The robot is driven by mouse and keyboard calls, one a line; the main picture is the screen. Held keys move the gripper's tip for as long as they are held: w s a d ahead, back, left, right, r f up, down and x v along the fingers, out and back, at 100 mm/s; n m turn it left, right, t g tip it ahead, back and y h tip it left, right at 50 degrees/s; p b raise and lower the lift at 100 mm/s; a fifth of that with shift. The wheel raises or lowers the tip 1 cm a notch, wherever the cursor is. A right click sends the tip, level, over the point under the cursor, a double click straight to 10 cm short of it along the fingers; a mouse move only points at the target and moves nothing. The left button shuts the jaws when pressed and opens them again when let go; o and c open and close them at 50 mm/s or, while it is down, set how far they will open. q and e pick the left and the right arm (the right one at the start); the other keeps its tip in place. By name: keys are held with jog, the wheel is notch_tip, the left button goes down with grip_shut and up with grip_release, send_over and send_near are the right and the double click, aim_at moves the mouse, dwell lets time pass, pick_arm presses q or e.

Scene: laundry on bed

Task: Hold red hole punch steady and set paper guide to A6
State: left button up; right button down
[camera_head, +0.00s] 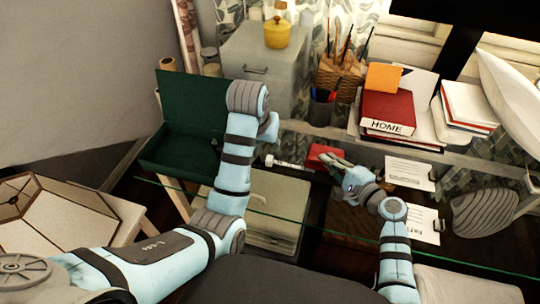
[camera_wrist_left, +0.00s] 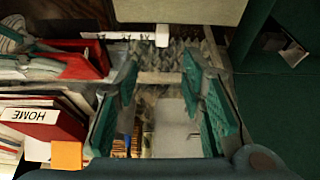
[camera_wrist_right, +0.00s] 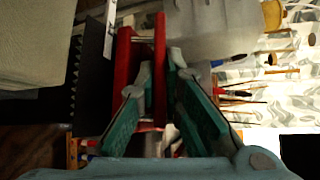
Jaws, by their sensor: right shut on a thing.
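The red hole punch (camera_head: 322,155) sits on the glass desk, left of my right gripper (camera_head: 336,164). In the right wrist view, the punch's red upper part (camera_wrist_right: 159,60) lies between the fingers of my right gripper (camera_wrist_right: 160,75), which is shut on it. The paper guide (camera_head: 286,163) sticks out to the left of the punch. My left gripper (camera_wrist_left: 163,72) is open and empty, apart from the guide. The guide's setting is too small to read.
An open green box (camera_head: 175,155) stands at the left beside my left arm. A grey drawer unit (camera_head: 262,65), a pen cup (camera_head: 321,107) and red books (camera_head: 388,112) are behind. White cards (camera_head: 410,173) lie right of the punch.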

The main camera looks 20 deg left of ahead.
aim_at(269, 157)
pick_arm(q)
jog(key=x, duration=1.1)
jog(key=shift+w+a+f, duration=0.2)
jog(key=shift+c, duration=0.6)
grip_shut()
jog(key=shift+d, duration=0.1)
